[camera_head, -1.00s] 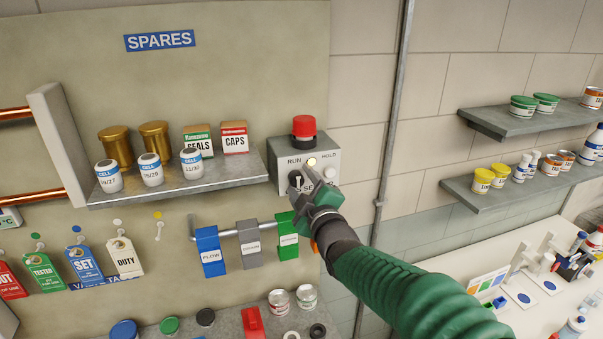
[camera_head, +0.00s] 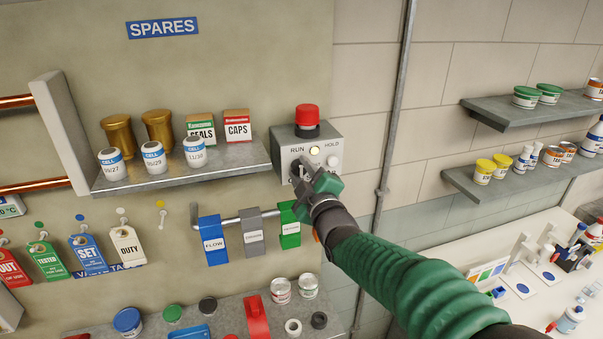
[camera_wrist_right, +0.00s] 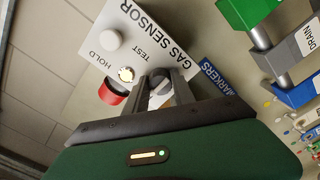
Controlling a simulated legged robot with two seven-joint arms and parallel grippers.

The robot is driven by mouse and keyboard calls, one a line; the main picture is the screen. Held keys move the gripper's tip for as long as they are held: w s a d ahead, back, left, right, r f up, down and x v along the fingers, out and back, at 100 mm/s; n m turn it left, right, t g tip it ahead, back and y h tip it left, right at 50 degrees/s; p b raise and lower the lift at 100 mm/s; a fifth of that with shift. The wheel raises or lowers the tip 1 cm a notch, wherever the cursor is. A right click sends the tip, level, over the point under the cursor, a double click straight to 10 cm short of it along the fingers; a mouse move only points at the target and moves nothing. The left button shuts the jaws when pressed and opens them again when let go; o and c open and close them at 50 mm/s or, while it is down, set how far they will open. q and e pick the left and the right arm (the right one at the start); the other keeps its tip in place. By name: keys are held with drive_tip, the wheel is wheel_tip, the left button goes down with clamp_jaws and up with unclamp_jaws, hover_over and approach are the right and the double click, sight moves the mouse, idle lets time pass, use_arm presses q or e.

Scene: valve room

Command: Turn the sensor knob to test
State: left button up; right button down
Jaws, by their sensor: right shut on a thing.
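The gas sensor box (camera_head: 328,149) is a light grey box on the wall panel, labelled RUN and HOLD on its front. In the wrist view its white face (camera_wrist_right: 158,48) reads GAS SENSOR, TEST and HOLD. My right gripper (camera_head: 303,172) reaches the lower left of that face. In the wrist view my right gripper (camera_wrist_right: 162,88) has its fingers closed around the grey sensor knob (camera_wrist_right: 159,93). The fingers partly cover the knob, and I cannot read where it points. My left gripper is out of view.
A red button (camera_head: 307,117) tops the box; a lit lamp (camera_head: 314,150) and white button (camera_head: 333,162) are on its face. A metal shelf (camera_head: 240,165) with cells and boxes adjoins on the left.

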drive_tip(key=shift+f+m+b, duration=0.3)
drive_tip(key=shift+f+b, duration=0.25)
drive_tip(key=shift+a+m+b, duration=0.2)
drive_tip(key=shift+m+b, duration=7.05)
drive_tip(key=shift+m, duration=1.25)
drive_tip(key=c, duration=1.3)
unclamp_jaws()
drive_tip(key=shift+s+r, duration=0.1)
drive_tip(key=shift+o, duration=1.2)
drive_tip(key=shift+d+r, duration=0.1)
drive_tip(key=shift+r, duration=0.05)
